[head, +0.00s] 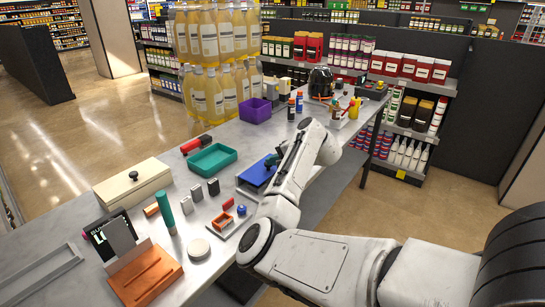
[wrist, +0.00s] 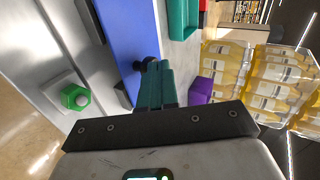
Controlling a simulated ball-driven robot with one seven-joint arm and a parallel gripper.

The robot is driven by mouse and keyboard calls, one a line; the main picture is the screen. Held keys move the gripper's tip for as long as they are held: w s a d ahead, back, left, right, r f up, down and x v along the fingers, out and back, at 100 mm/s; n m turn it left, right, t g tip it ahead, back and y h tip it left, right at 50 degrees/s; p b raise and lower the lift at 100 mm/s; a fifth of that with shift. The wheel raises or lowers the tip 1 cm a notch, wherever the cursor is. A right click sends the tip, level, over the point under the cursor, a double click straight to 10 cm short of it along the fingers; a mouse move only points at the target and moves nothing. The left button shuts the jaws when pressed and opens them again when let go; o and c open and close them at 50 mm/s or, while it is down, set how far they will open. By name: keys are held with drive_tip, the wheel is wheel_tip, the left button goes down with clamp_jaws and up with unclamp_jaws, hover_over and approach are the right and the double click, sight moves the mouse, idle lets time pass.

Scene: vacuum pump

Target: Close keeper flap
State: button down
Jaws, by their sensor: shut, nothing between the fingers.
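My gripper (wrist: 155,68) is shut and empty, its dark teal fingers together. In the head view its fingers (head: 272,160) show over a flat blue panel (head: 256,174), partly behind my white arm. In the wrist view the blue panel (wrist: 127,35) runs beyond the fingertips, and a small black knob (wrist: 140,65) lies right by the fingertips; I cannot tell whether they touch. No part is clearly recognisable as the keeper flap, and I cannot tell its angle.
A green hexagonal piece (wrist: 76,97) sits on a white plate left of the fingers. A teal tray (head: 213,159) and purple bin (head: 255,110) stand nearby.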

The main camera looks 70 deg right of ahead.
drive_tip(key=shift+s+f, duration=0.15)
drive_tip(key=shift+f, duration=0.15)
drive_tip(key=shift+s+a+f, duration=0.1)
drive_tip(key=shift+f, duration=0.1)
drive_tip(key=shift+r, duration=0.1)
